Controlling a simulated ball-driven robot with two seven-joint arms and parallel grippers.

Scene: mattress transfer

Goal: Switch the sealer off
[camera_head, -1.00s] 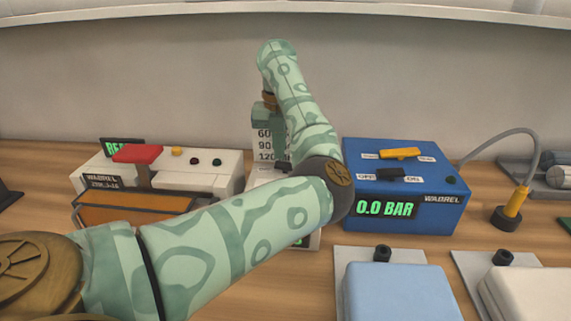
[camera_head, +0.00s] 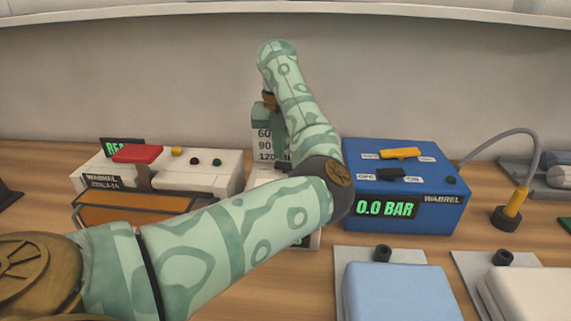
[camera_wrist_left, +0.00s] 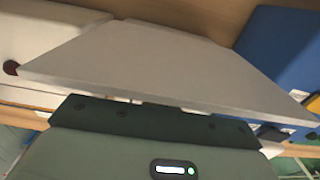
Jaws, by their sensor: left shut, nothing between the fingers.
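The sealer (camera_head: 222,175) is the white machine at the left of the head view, with a red handle (camera_head: 137,153) and an orange front. Yellow, dark red and green buttons (camera_head: 217,162) sit on its top; its green display is partly hidden by the handle. My left gripper (camera_head: 283,164) points down right of the sealer, over a white device (camera_head: 262,178) mostly hidden by my arm. It is shut and empty, apart from the sealer's buttons. In the left wrist view a pale panel (camera_wrist_left: 165,65) blocks much of the scene. My right gripper is not in view.
A blue box (camera_head: 432,218) reading 0.0 BAR stands right of my arm, with yellow and black switches on top. A number card (camera_head: 264,145) stands behind my gripper. Light blue (camera_head: 400,292) and white pads lie at front right. A hose curves behind them.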

